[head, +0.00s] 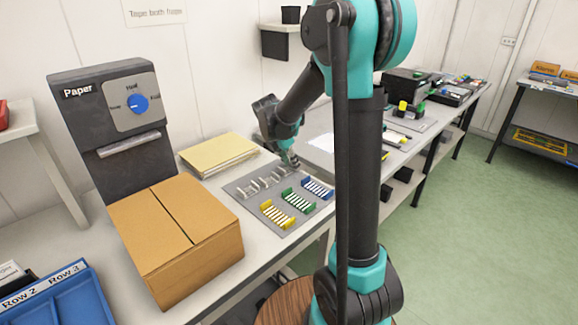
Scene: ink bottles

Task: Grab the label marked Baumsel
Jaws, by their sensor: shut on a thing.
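My gripper (291,161) is small in the head view, pointing down at the back right of a grey mat (253,202) on the long white bench. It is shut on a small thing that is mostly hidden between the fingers. On the mat, several pale holders (262,183) stand in a back row, just left of my gripper. In front are a yellow rack (277,214), a green rack (297,201) and a blue rack (317,188), each with pale strips. No writing on these pieces is readable, so I cannot tell which label is marked Baumsel.
A cardboard box (215,255) and a dark machine marked Paper (105,115) stand left of the mat. A paper stack (218,154) lies behind it. A blue tray marked Row 2 and Row 3 (60,300) is at the lower left. Dark equipment (407,86) stands farther along the bench.

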